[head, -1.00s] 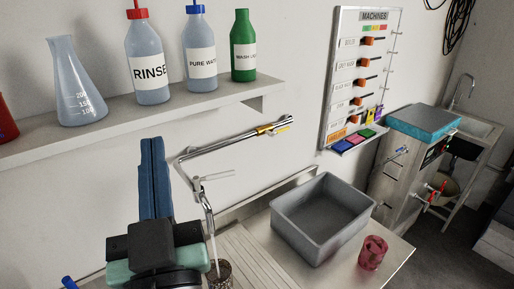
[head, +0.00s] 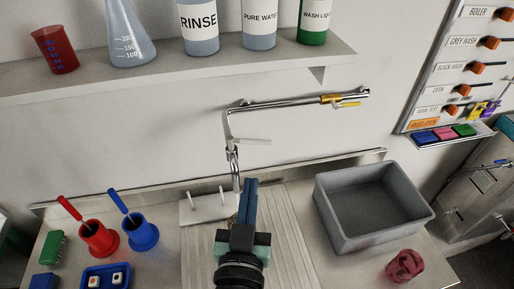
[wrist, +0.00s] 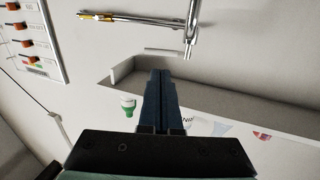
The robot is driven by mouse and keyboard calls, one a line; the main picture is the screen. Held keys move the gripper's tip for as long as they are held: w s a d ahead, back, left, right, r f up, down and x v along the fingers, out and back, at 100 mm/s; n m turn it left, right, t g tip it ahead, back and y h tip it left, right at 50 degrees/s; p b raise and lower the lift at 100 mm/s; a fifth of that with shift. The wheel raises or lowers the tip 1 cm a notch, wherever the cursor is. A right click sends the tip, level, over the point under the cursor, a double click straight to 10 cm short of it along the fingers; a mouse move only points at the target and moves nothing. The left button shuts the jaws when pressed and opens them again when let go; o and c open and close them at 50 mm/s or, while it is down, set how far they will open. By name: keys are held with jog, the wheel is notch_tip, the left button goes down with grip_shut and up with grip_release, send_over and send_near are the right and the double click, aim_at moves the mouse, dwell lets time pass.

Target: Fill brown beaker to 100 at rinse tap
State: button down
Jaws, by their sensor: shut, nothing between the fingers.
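The rinse tap (head: 233,155) is a chrome wall pipe with a downward spout and a pale lever (head: 252,141). It also shows at the top of the wrist view (wrist: 190,38). My gripper (head: 252,183) is shut and empty, its dark blue fingers together. In the head view it lies just below the lever and right of the spout's lower end. In the wrist view its fingertips (wrist: 160,72) point up toward the tap, apart from it. The brown beaker is almost wholly hidden behind my gripper, below the spout. Its fill level cannot be seen.
A grey basin (head: 375,205) and a pink beaker (head: 405,266) stand right on the counter. Red (head: 98,238) and blue (head: 141,235) pots with brushes stand left, near a white peg rack (head: 208,210). A shelf (head: 180,75) above holds bottles, a flask and a red beaker (head: 55,50).

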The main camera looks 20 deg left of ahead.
aim_at(261, 144)
jog(key=p+x, duration=0.2)
jog(key=x, duration=0.7)
jog(key=shift+p, duration=0.35)
jog(key=shift+w, duration=0.1)
jog(key=shift+w+d+r+b, duration=0.1)
jog(key=shift+w+d+b, duration=0.15)
jog(key=shift+w+b, duration=0.7)
